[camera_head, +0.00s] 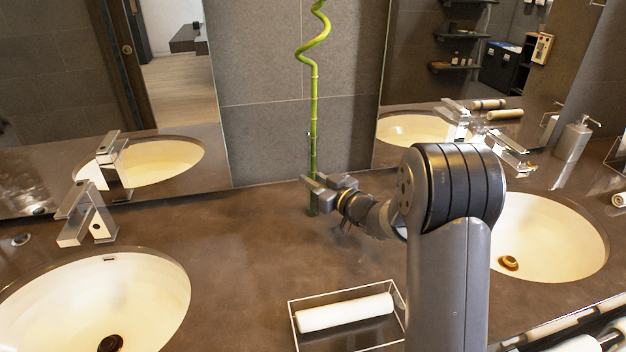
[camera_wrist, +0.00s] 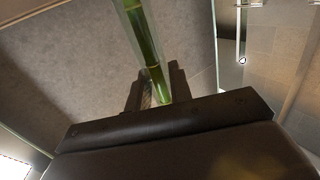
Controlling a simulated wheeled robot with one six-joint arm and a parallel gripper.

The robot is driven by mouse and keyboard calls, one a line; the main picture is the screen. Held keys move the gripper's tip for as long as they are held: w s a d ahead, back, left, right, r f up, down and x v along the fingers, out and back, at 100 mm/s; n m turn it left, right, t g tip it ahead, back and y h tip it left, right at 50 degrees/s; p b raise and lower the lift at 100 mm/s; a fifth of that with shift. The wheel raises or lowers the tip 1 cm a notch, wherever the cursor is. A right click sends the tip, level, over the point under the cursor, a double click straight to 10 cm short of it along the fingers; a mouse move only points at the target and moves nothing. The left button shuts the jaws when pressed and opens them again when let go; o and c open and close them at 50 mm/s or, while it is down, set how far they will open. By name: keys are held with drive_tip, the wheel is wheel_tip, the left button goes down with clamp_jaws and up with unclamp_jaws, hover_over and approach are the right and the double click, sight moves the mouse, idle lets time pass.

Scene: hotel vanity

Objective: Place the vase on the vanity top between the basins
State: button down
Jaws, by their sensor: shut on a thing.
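The vase (camera_head: 312,160) is a slim clear tube holding a tall green bamboo stalk with a curled top. It is upright over the vanity top (camera_head: 240,235), between the two basins and near the back wall. My gripper (camera_head: 318,186) is shut on the vase from the right. In the wrist view the vase (camera_wrist: 149,55) runs between the two fingers of my gripper (camera_wrist: 156,92). The vase's foot shows just below the fingers; I cannot tell whether it touches the top. The left basin (camera_head: 150,270) and right basin (camera_head: 560,225) are both in view.
A wire-rimmed tray (camera_head: 292,318) with a white roll (camera_head: 345,313) lies at the front middle. Chrome taps (camera_head: 85,215) stand behind the basins. A soap dispenser (camera_head: 573,140) stands at the back right. Mirrors flank the grey wall panel. The top left of the vase is bare.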

drive_tip(key=shift+r, duration=0.15)
drive_tip(key=c, duration=1.7)
unclamp_jaws()
drive_tip(key=shift+f, duration=0.25)
drive_tip(key=o, duration=0.4)
drive_tip(key=shift+r, duration=0.1)
drive_tip(key=shift+r, duration=0.2)
drive_tip(key=b+v, duration=0.1)
drive_tip(key=v, duration=1.1)
drive_tip(key=shift+f, duration=0.1)
